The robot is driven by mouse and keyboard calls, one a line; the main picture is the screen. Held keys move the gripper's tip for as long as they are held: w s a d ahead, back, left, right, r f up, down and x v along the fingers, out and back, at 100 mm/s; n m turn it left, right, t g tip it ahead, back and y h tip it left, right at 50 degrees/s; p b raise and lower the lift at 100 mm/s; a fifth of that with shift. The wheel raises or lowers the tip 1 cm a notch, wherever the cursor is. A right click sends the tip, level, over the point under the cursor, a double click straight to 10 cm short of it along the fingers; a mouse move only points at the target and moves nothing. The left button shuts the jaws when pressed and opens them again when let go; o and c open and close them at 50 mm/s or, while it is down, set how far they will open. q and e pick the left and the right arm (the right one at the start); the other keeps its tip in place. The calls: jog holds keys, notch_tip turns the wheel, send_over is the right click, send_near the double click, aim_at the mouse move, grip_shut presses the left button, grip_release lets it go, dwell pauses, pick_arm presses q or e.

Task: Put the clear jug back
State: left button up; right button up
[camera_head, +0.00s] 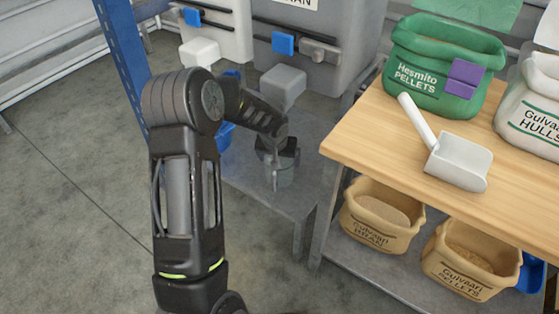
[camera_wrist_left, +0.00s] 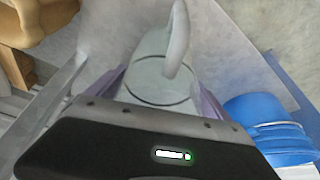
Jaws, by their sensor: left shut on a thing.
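The clear jug (camera_head: 281,174) is below my left gripper (camera_head: 277,150) in the head view, over the low grey shelf (camera_head: 262,190). It looks upright. I cannot tell whether its base touches the shelf. In the left wrist view the jug (camera_wrist_left: 160,72) lies between the purple fingers of my left gripper (camera_wrist_left: 162,92), which is shut on it. Its pale curved handle (camera_wrist_left: 178,40) points away from the gripper. My gripper and wrist hide part of the jug in the head view. My right gripper is not in view.
A blue tub (camera_wrist_left: 268,125) stands close beside the jug. Hoppers with blue latches (camera_head: 284,43) and a blue post (camera_head: 122,60) rise behind. To the right, a wooden bench (camera_head: 350,140) holds a green sack (camera_head: 440,70) and a white scoop (camera_head: 458,162). Tan sacks (camera_head: 375,232) sit below.

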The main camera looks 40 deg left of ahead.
pick_arm(q)
jog(key=shift+f, duration=0.1)
jog(key=o, duration=1.8)
jog(key=shift+r, duration=0.5)
jog(key=p+v, duration=0.2)
jog(key=v, duration=0.5)
jog(key=shift+s+f+p, duration=0.1)
jog(key=shift+p, duration=0.25)
